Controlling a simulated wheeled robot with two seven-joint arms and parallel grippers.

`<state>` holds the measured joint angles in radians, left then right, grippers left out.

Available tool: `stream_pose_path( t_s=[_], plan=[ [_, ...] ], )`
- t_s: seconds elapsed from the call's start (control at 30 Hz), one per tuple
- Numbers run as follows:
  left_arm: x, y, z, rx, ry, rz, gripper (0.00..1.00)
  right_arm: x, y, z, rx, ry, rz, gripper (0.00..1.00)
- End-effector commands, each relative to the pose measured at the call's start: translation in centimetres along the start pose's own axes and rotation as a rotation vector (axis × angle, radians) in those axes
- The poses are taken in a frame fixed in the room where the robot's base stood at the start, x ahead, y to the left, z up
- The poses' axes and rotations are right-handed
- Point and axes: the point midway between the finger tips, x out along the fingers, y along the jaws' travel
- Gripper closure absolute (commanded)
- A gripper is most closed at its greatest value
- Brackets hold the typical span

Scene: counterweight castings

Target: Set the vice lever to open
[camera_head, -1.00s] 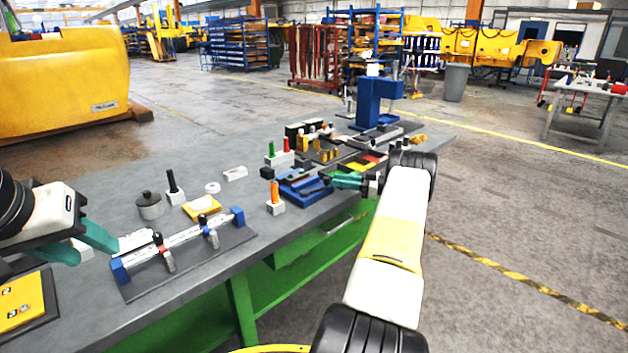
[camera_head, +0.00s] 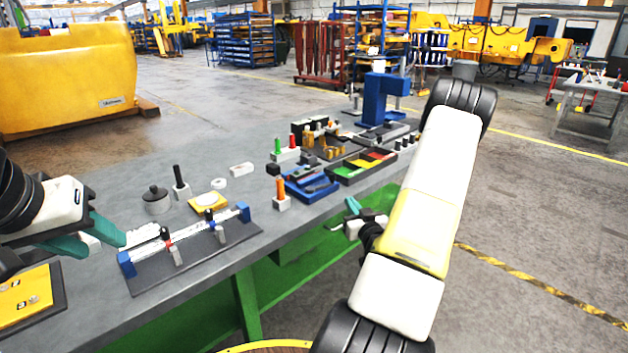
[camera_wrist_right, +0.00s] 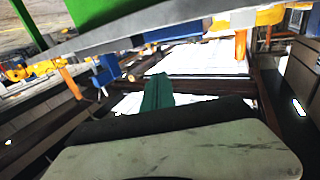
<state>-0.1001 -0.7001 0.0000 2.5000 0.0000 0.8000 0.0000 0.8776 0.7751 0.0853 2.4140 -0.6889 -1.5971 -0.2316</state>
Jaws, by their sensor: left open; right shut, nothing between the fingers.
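A low blue fixture (camera_head: 311,186) with dark parts on top stands near the bench's front edge in the head view. It may be the vice. I cannot make out its lever or the lever's position. My right gripper (camera_head: 352,207) is shut and empty, in front of the bench edge, apart from the fixture and to its lower right. In the right wrist view its teal fingers (camera_wrist_right: 157,92) point toward the bench; a blue block beyond them is unclear. My left gripper (camera_head: 100,240) is open and empty at the left, over the bench near the clamp rail.
A clamp rail with blue ends (camera_head: 127,263) lies on a dark plate. An orange-handled white block (camera_head: 282,203) stands beside the blue fixture. A tray with coloured compartments (camera_head: 345,175) and a tall blue press (camera_head: 374,100) stand behind. Open floor lies right of the bench.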

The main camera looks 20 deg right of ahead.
Motion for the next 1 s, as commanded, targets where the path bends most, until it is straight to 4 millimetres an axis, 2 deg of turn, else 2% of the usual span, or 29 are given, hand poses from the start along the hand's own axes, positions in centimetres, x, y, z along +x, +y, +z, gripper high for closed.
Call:
stream_pose_path(
  t_s=[0.17, 0.7, 0.83, 1.0],
  plan=[
    [0.0, 0.0, 0.0, 0.000, 0.000, 0.000, 0.58, 1.0, -0.2, 0.1, -0.005, -0.008, 0.005, 1.00],
    [0.0, 0.0, 0.0, 0.000, 0.000, 0.000, 0.58, 11.5, -0.1, 0.1, -0.002, -0.006, 0.004, 1.00],
    [0.0, 0.0, 0.0, 0.000, 0.000, 0.000, 0.58, 12.9, -0.1, 0.1, -0.003, -0.007, 0.005, 1.00],
    [0.0, 0.0, 0.0, 0.000, 0.000, 0.000, 0.58, 13.7, -0.1, 0.2, -0.002, -0.008, 0.005, 1.00]
  ],
)
